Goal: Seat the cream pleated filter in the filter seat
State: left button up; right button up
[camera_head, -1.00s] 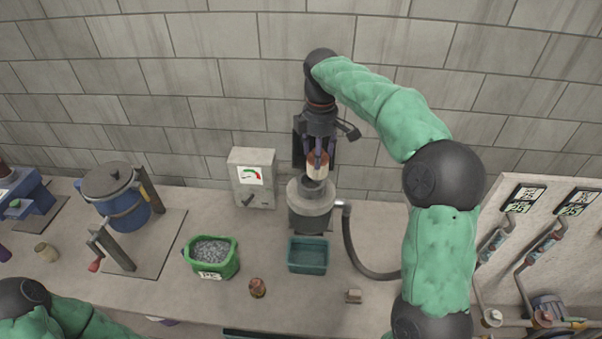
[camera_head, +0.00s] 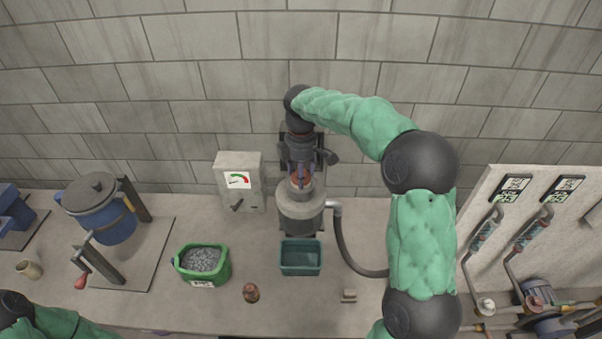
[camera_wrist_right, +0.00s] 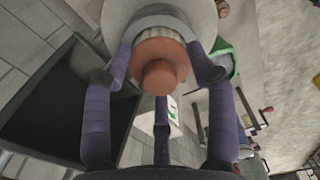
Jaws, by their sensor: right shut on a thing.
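The cream pleated filter (camera_head: 301,180) has an orange-brown end cap with a round knob. In the right wrist view the filter (camera_wrist_right: 160,68) shows a thin band of cream pleats beyond the cap. My right gripper (camera_head: 299,171) is shut around it, with purple fingers about the cap. The filter seat is the top of the round grey housing (camera_head: 300,212) against the wall, seen in the right wrist view as a pale ring (camera_wrist_right: 203,14). The filter is at the housing's mouth, its lower part hidden. I cannot tell how deep it sits. My left gripper is outside the frame.
A grey gauge box (camera_head: 239,183) stands left of the housing. A teal tray (camera_head: 301,257) is in front, and a green tub of grey granules (camera_head: 202,263) is front left. A dark hose (camera_head: 343,252) curves along the right. A blue pot (camera_head: 101,210) stands far left.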

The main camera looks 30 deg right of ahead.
jog(key=shift+w+f, duration=0.15)
jog(key=shift+f, duration=0.2)
jog(key=shift+f, duration=0.1)
jog(key=o, duration=1.2)
jog(key=shift+f, duration=0.1)
jog(key=shift+r, duration=0.35)
notch_tip(320, 180, up, 12)
jog(key=shift+f, duration=0.1)
